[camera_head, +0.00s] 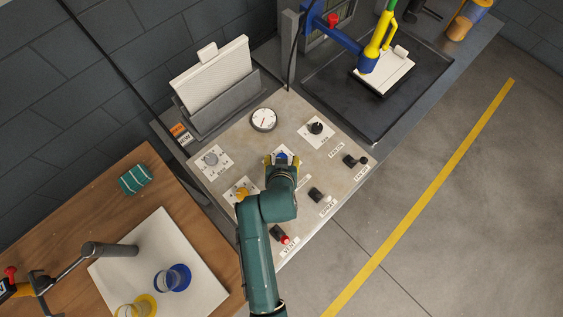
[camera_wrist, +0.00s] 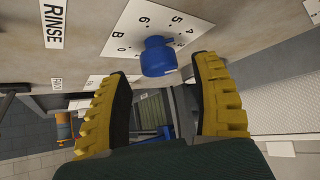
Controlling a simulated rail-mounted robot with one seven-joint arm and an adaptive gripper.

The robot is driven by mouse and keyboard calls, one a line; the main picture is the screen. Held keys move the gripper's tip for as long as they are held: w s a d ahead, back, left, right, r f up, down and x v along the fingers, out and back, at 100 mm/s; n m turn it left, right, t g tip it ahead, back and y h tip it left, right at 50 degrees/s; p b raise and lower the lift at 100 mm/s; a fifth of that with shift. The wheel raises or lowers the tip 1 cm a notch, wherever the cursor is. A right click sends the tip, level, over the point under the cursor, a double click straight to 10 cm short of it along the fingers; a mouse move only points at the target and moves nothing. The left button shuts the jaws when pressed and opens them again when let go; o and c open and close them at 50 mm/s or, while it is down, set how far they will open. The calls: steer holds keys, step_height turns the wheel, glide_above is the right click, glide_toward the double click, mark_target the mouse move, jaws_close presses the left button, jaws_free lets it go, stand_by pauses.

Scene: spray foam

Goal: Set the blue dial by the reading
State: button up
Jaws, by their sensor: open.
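The blue dial (camera_wrist: 157,57) sits on a white plate (camera_wrist: 128,32) marked with numbers and letters, including 5, 6, A and B. In the head view only a bit of blue (camera_head: 281,156) shows between my fingers. My gripper (camera_wrist: 163,72) is open, its yellow and black fingers on either side of the dial, with gaps showing; I see no contact. In the head view my gripper (camera_head: 281,161) is over the middle of the panel (camera_head: 235,139). The round white gauge (camera_head: 264,119) stands behind it, with a dark reddish needle; its figures are too small to read.
A grey dial (camera_head: 211,159), an orange dial (camera_head: 243,193) and a black dial (camera_head: 317,128) surround my gripper. Several labelled switches, one red-tipped (camera_head: 283,239), line the panel's front edge. A dark tray (camera_head: 325,98) lies at the back right, a wooden table (camera_head: 190,210) at left.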

steer(key=v, duration=0.9)
steer(key=shift+s, duration=0.2)
steer(key=w+d+r+m+t, duration=0.1)
steer(key=w+d+r+t, duration=0.15)
steer(key=r, duration=0.55)
steer(key=w+d+r+t, duration=0.1)
steer(key=w+r+t, duration=0.15)
steer(key=r, duration=0.55)
steer(key=w+d+r+m+t, duration=0.1)
steer(key=w+d+r, duration=0.15)
steer(key=r, duration=0.55)
steer(key=s+d+r+n+t, duration=0.1)
steer(key=s+r+t, duration=0.3)
steer(key=r, duration=0.6)
steer(key=s+r+t, duration=0.3)
steer(key=s+r, duration=0.1)
steer(key=r, duration=0.6)
step_height(320, 180, up, 25)
steer(key=p, duration=2.4)
steer(key=shift+f+n, duration=0.2)
steer(key=shift+n, duration=0.2)
steer(key=shift+a, duration=0.1)
